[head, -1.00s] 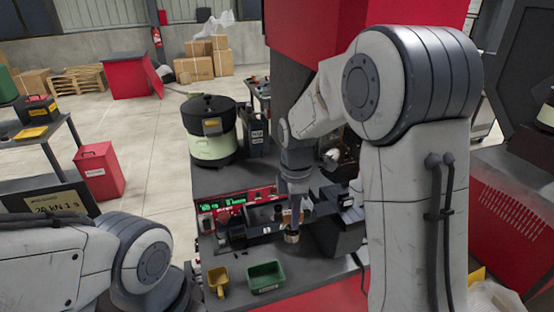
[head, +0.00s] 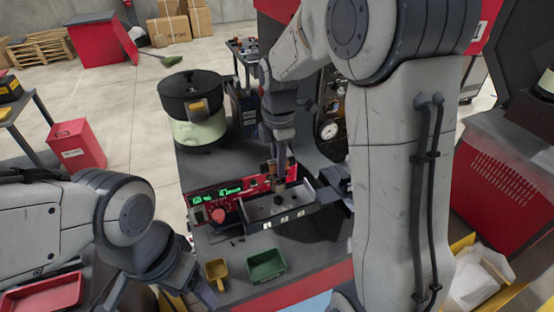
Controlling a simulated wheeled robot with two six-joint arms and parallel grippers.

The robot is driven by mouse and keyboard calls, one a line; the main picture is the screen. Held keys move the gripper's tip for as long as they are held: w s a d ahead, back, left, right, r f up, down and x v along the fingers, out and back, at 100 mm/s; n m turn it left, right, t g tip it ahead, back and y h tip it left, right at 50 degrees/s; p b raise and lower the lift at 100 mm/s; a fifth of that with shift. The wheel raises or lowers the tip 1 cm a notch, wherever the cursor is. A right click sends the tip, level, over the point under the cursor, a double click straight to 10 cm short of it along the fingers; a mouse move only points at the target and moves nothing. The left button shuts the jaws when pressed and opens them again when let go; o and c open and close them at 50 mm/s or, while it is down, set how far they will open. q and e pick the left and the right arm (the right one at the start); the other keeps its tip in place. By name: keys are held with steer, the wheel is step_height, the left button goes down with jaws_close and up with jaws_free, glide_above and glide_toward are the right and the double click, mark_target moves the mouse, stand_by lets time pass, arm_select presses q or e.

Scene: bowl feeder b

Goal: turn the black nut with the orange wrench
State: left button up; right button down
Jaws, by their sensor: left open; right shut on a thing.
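My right gripper (head: 278,166) reaches down over the shallow grey tray (head: 262,212) in front of the red panel. It is shut on a small orange-brown piece (head: 270,168), seemingly the orange wrench, mostly hidden by the fingers. A small dark piece (head: 280,198) shows just below the gripper in the tray. I cannot tell whether it is the black nut or whether the wrench touches it. My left gripper (head: 192,289) is open at the lower left, beside the yellow scoop-like bin, with its fingertips hard to make out.
A yellow bin (head: 217,273) and a green bin (head: 266,265) stand at the bench front. The red panel (head: 213,197) has a lit green display. A black-lidded pot (head: 190,112) stands behind. A pressure gauge (head: 329,130) is right of my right gripper.

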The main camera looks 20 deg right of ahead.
mark_target(279, 181)
steer(key=shift+w+d, duration=0.1)
step_height(279, 181, down, 4)
steer(key=b, duration=0.2)
steer(key=shift+f+b, duration=0.1)
steer(key=shift+b, duration=0.25)
steer(key=shift+f, duration=0.1)
steer(key=shift+p, duration=0.3)
stand_by(0.8)
steer(key=shift+f+b, duration=0.7)
steer(key=shift+f, duration=0.3)
stand_by(0.7)
stand_by(0.3)
steer(key=shift+m, duration=1.2)
steer(key=shift+p, duration=0.3)
